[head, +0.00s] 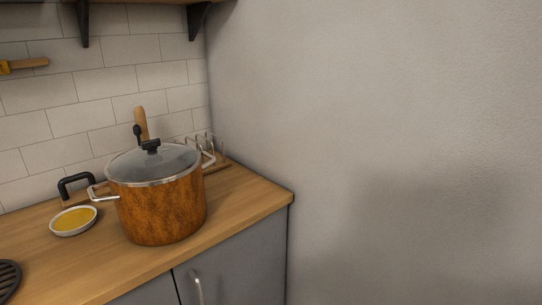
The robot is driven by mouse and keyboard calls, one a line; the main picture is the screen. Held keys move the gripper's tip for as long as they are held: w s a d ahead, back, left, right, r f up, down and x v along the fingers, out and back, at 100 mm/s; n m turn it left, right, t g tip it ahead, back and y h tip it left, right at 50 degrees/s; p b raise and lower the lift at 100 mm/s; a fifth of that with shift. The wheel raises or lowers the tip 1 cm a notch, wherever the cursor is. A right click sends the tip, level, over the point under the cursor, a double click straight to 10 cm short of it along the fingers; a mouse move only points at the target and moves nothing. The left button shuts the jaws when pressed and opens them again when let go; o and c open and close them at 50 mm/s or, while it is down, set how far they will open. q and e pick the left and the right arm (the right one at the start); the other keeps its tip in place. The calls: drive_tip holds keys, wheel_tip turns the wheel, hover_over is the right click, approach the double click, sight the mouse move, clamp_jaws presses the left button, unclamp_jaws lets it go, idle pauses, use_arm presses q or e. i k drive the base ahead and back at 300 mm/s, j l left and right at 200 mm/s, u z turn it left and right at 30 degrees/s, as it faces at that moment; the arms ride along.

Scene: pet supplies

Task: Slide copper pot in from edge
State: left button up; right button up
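The copper pot (160,212) stands upright on the wooden counter, right of the middle of the visible stretch. It has a glass lid (155,162) with a black knob and a steel rim. A metal side handle (98,192) sticks out to the left. Its base sits close to the counter's front edge, above the grey cabinet. A handle on its far right side is partly seen against the rack. Neither of my grippers shows in the head view.
A white dish with yellow contents (73,220) sits left of the pot. A wire rack (208,147) and a black-handled item (76,185) stand behind. A black trivet (8,276) lies at front left. The wooden counter (243,195) is clear right of the pot, up to the wall.

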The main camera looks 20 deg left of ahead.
sight(167, 212)
drive_tip(key=u, duration=1.3)
drive_tip(key=z, duration=0.1)
drive_tip(key=i+j, duration=0.05)
